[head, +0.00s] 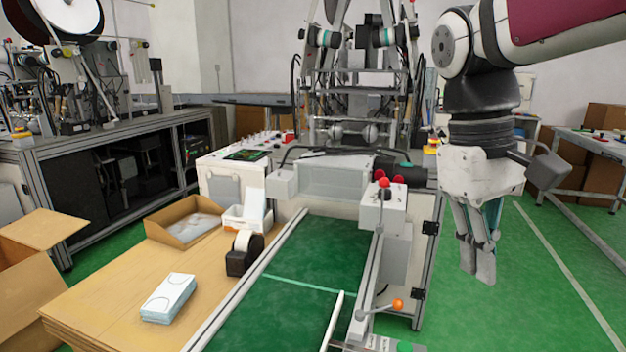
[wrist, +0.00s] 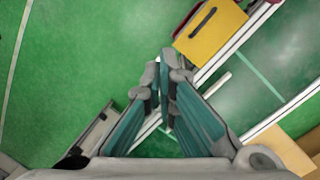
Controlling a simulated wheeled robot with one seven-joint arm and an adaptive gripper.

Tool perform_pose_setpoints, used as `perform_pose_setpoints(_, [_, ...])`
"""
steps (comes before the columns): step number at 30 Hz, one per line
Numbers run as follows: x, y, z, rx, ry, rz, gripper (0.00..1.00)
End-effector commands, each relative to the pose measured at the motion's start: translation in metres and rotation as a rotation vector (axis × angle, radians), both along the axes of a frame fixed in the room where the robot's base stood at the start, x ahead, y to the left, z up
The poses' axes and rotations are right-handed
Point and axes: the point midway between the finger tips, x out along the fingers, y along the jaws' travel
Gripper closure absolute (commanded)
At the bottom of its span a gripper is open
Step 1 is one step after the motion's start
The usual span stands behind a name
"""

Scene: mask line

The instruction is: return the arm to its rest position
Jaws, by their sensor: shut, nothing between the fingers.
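My gripper (head: 480,262) hangs at the right of the head view, fingers pointing down, with the arm coming in from the upper right. Its fingers are shut with nothing between them. In the wrist view the closed fingertips (wrist: 162,62) meet near the middle, above the machine's frame and the green floor. In the head view the gripper is right of the conveyor's grey side housing and appears apart from it.
A green conveyor belt (head: 312,255) runs through the middle, with a control box (head: 383,208) and an orange-knobbed lever (head: 397,305) on its right side. A wooden table (head: 110,290) at left holds a mask stack (head: 168,298) and an open carton (head: 184,222). Green floor (head: 545,270) is free at right.

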Motion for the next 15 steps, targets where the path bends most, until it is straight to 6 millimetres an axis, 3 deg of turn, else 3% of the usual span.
perform_pose_setpoints(1, [-0.021,-0.002,-0.003,0.013,-0.021,-0.031,1.00])
perform_pose_setpoints(6, [-0.082,-0.004,-0.023,0.054,-0.083,-0.135,1.00])
perform_pose_setpoints(9, [-0.112,-0.003,-0.038,0.077,-0.114,-0.190,1.00])
perform_pose_setpoints(15, [-0.153,0.000,-0.068,0.111,-0.158,-0.275,1.00])
